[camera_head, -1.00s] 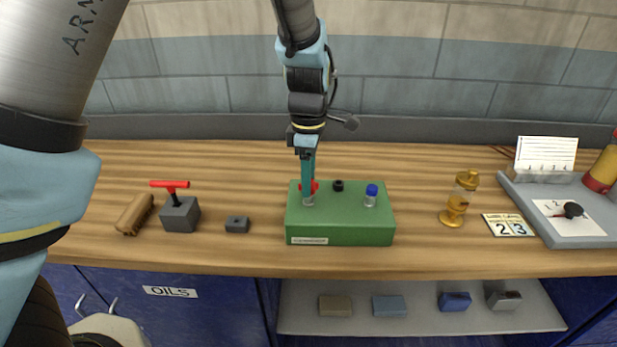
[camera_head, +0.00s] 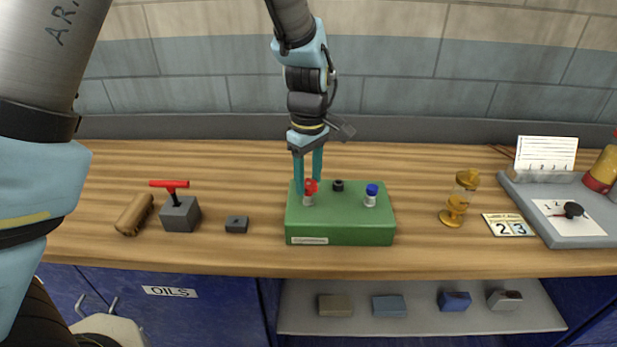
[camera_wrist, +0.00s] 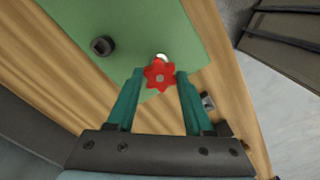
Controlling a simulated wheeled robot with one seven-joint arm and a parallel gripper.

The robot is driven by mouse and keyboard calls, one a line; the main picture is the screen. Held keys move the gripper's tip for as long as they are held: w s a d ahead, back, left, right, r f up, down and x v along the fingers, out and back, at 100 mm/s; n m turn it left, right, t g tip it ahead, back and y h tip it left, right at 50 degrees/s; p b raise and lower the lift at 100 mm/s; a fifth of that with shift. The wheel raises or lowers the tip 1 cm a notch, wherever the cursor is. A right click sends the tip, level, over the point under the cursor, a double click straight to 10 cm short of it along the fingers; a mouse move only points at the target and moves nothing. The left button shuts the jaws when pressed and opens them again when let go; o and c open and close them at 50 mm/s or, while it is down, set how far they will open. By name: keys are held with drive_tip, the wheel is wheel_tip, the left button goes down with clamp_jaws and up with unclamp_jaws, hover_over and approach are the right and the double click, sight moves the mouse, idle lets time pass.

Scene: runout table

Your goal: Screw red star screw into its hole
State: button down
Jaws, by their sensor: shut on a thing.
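The red star screw (camera_head: 311,186) stands upright at the left of the green block (camera_head: 345,231), above a pale metal collar. In the wrist view its star head (camera_wrist: 159,76) lies between the two teal fingertips, with a bit of shiny metal showing behind it. My gripper (camera_head: 309,184) comes down from above and is shut on the star head; it also shows in the wrist view (camera_wrist: 160,74). The hole under the screw is hidden, so I cannot tell how deep the screw sits.
On the green block are a black knob (camera_head: 338,186) and a blue-capped piece (camera_head: 371,194). An amber hourglass-like item (camera_head: 454,205) and a grey tray (camera_head: 589,232) stand right.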

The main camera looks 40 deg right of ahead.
drive_tip(key=m, duration=0.4)
drive_tip(key=shift+m, duration=0.3)
drive_tip(key=shift+m, duration=1.1)
drive_tip(key=shift+c, duration=1.6)
unclamp_jaws()
